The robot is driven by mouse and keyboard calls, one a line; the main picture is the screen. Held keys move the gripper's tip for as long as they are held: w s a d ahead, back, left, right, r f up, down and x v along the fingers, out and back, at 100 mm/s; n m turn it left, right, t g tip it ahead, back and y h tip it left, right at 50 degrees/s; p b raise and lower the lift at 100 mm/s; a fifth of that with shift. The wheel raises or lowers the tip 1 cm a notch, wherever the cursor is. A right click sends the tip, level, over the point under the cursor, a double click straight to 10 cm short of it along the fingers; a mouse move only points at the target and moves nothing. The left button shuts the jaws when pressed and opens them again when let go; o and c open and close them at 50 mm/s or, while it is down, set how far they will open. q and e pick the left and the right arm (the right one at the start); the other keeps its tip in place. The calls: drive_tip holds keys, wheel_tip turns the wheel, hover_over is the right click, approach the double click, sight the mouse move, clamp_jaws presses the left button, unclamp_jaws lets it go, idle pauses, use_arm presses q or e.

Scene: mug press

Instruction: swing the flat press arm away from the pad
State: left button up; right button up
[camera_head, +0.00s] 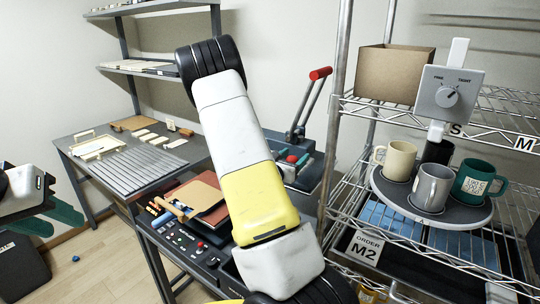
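A press with a red-tipped lever (320,73) stands on the bench in the middle, behind my raised white and yellow arm. Its grey lever bars lean up and to the right from a dark blue-grey body (305,180). The flat press arm and the pad cannot be made out clearly; my arm hides part of the press. My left gripper (50,219) is at the left edge, over the floor and far from the press. Its two teal fingers look apart, with nothing seen between them. My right gripper is not in the frame.
A wire rack at the right holds a round tray (432,213) of several mugs, a cardboard box (395,75) and a grey dial unit (448,94). A grey table (130,175) stands at back left.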

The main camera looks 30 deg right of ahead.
drive_tip(key=v, duration=0.7)
drive_tip(key=shift+s+a, duration=0.2)
drive_tip(key=shift+a, duration=0.15)
idle(0.6)
